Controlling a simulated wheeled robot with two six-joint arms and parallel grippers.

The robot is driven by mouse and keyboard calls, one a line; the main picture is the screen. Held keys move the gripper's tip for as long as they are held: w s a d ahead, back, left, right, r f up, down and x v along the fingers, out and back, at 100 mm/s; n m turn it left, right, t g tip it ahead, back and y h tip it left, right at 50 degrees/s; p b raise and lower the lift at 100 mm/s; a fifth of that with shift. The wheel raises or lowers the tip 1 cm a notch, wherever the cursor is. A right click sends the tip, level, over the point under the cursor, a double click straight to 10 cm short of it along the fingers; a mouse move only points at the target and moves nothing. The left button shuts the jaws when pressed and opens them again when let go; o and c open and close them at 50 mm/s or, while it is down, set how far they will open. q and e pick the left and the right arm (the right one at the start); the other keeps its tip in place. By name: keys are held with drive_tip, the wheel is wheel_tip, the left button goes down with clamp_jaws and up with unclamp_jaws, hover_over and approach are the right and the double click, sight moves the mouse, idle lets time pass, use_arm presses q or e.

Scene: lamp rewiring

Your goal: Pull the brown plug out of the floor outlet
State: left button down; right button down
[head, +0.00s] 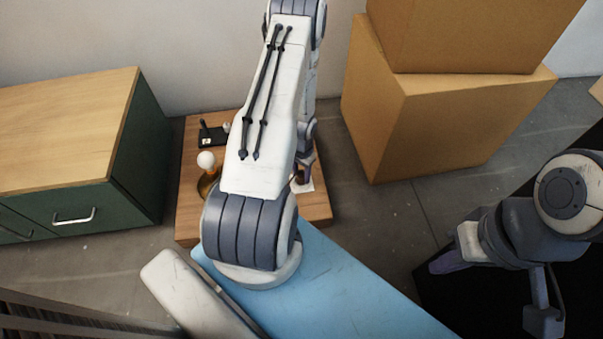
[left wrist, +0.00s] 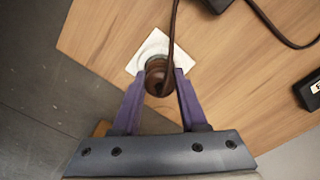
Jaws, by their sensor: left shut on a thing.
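My left gripper (left wrist: 157,80) is shut on the brown plug (left wrist: 157,68), with one purple finger on each side of it. The plug is over the white outlet plate (left wrist: 147,50), and a brown cord runs up from it. I cannot tell whether the plug is fully seated or lifted, as it covers the socket. In the head view my left arm reaches down over the wooden board, and the white plate (head: 305,186) shows beside the gripper. My right gripper (head: 447,263) is at the right, away from the board; its jaw opening is unclear.
The wooden board (head: 188,215) carries a lamp with a white bulb (head: 206,159) and a black block (head: 212,137). A green cabinet (head: 70,160) stands left, and cardboard boxes (head: 430,120) stand at the back right. A blue surface (head: 330,290) lies in front of the board.

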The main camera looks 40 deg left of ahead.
sight(301, 173)
use_arm(q)
drive_tip(key=shift+r+p, duration=1.55)
drive_tip(key=shift+r, duration=0.2)
drive_tip(key=shift+f, duration=0.1)
